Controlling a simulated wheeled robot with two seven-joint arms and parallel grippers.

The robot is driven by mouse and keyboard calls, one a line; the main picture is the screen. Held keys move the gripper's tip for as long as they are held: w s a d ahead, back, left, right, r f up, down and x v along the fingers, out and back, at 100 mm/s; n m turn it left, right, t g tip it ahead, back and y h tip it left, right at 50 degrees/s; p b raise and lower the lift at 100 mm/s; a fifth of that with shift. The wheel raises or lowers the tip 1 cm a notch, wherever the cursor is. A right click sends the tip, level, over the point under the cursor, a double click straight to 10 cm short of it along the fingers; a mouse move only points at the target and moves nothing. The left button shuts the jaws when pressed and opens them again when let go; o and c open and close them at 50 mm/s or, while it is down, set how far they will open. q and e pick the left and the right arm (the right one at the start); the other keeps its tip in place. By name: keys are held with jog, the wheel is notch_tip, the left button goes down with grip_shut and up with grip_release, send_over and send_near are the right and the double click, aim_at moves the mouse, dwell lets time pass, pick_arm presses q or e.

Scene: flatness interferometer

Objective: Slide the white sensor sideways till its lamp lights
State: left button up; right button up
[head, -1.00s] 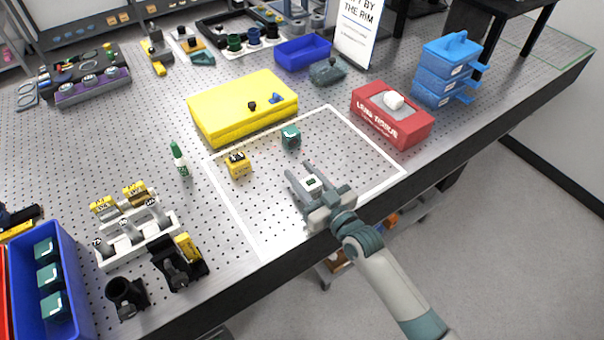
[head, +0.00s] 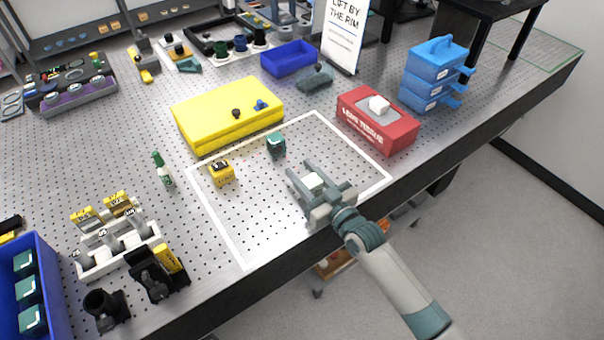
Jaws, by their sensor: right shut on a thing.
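The white sensor (head: 313,181) is a small pale block on the perforated table, inside the white outlined area. My right gripper (head: 306,179) is around it, shut on it, with one finger on its left side. The gripper hides part of the sensor, and I cannot make out a lit lamp on it. A teal cube (head: 276,146) stands behind the gripper, and a yellow block with a dark top (head: 221,173) stands to its left, both apart from the sensor. My left gripper is not in view.
A white rack (head: 118,247) and a black mount (head: 158,281) stand at front left. The front of the outlined area is clear.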

jog(key=o, duration=1.4)
jog(key=shift+c, duration=0.2)
jog(key=shift+s, duration=0.1)
jog(key=shift+s+d+f, duration=0.1)
jog(key=shift+s+d, duration=0.2)
jog(key=shift+s, duration=0.1)
jog(key=b+v, duration=0.4)
jog(key=v, duration=1.2)
jog(key=shift+b, duration=0.3)
jog(key=shift+s, duration=0.2)
